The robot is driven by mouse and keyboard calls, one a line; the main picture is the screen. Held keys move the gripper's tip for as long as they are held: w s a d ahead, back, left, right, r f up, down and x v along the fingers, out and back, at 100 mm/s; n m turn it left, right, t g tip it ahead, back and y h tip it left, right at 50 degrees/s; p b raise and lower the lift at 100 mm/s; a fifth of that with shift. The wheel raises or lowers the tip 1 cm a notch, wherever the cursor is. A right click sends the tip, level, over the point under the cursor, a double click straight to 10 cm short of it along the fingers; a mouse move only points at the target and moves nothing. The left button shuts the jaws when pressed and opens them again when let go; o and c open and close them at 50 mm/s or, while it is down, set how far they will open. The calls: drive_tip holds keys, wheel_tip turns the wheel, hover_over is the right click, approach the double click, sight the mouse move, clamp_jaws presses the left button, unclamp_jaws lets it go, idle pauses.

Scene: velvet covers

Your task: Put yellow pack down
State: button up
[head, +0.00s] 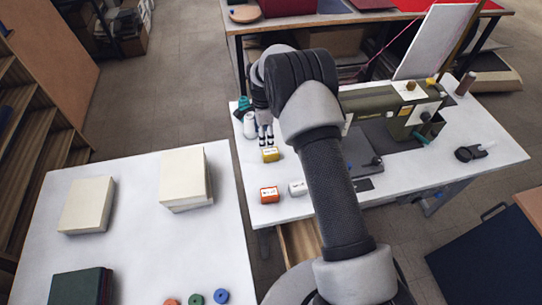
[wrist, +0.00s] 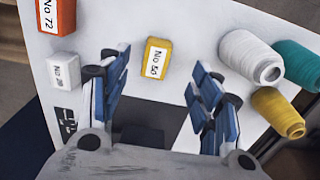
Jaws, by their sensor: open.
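The yellow pack (head: 270,155) sits on the white sewing table (head: 225,205), near its left edge. In the wrist view the yellow pack (wrist: 156,58) has a white label reading "No 50" and shows between my fingertips, with a gap on each side. My gripper (head: 265,140) is open just above or at the pack in the head view. In the wrist view my gripper (wrist: 153,68) has both blue fingers spread. The exact height of the fingertips over the table is hard to tell.
An orange pack (head: 269,195) and a white pack (head: 297,188) stand nearby. A white spool (wrist: 250,57), a teal spool (wrist: 298,65) and a yellow spool (wrist: 278,112) are on the other side. A green sewing machine (head: 385,103) stands right of my arm.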

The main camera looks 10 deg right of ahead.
sight(265, 152)
drive_tip(key=f+b, duration=0.1)
drive_tip(key=f, duration=0.4)
drive_tip(key=f+b, duration=0.1)
drive_tip(key=f, duration=0.4)
drive_tip(key=shift+s+d+f, duration=0.1)
drive_tip(key=shift+d+f, duration=0.1)
drive_tip(key=shift+f, duration=0.1)
drive_tip(key=shift+c, duration=0.2)
drive_tip(key=shift+r, duration=0.1)
drive_tip(key=c, duration=1.2)
